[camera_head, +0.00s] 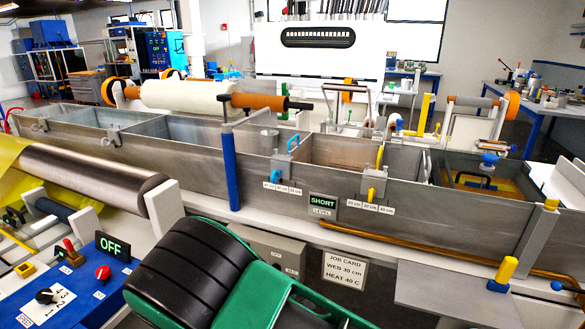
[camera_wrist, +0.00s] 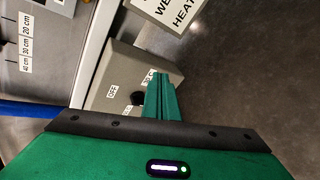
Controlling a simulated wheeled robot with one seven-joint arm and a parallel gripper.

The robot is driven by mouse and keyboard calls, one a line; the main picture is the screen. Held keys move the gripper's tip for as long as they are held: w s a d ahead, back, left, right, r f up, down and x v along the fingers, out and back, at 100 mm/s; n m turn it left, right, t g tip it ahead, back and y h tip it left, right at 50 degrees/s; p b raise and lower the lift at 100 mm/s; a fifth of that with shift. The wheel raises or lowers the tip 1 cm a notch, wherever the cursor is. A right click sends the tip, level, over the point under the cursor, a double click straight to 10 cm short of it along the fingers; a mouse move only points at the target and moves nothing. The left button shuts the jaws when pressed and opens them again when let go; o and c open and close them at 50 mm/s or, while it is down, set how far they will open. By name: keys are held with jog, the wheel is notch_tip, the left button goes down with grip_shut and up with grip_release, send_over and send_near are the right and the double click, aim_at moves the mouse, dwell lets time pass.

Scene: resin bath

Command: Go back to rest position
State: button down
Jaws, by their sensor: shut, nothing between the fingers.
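My gripper (camera_wrist: 160,80) shows in the wrist view with its green fingers together and nothing between them. The fingertips are in front of a grey control box (camera_wrist: 115,75) with a dark knob and a label reading OFF; whether they touch it I cannot tell. In the head view my black and green arm fills the lower middle, and the fingertips are hidden. The same grey box (camera_head: 262,247) shows there under the tank's front edge, partly covered by my arm.
A long steel tank (camera_head: 215,170) with several compartments runs across the middle. A blue panel (camera_head: 75,290) showing OFF stands at lower left. A brass pipe (camera_head: 430,252) runs along the right.

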jog(key=s+d+r+m+g+h, duration=0.1)
jog(key=d+r+m+g, duration=0.2)
jog(key=d+r+m, duration=0.35)
jog(key=d+r+m+g, duration=0.3)
jog(key=d+m, duration=0.1)
jog(key=d, duration=0.6)
jog(key=s+d+r+m+g+y, duration=0.1)
jog(key=s+d+r+m+y, duration=0.1)
jog(key=s+d+r+m, duration=0.55)
jog(key=s+d+r+m+g+y, duration=0.15)
jog(key=s+d+r, duration=0.35)
jog(key=s+r, duration=0.6)
jog(key=s+d+f+m+g, duration=0.1)
jog(key=s+d+m+g, duration=0.3)
jog(key=s+d, duration=0.7)
jog(key=s+m+y, duration=0.1)
jog(key=s+m, duration=0.1)
jog(key=s, duration=0.2)
jog(key=shift+d+f, duration=0.15)
jog(key=shift+s, duration=0.1)
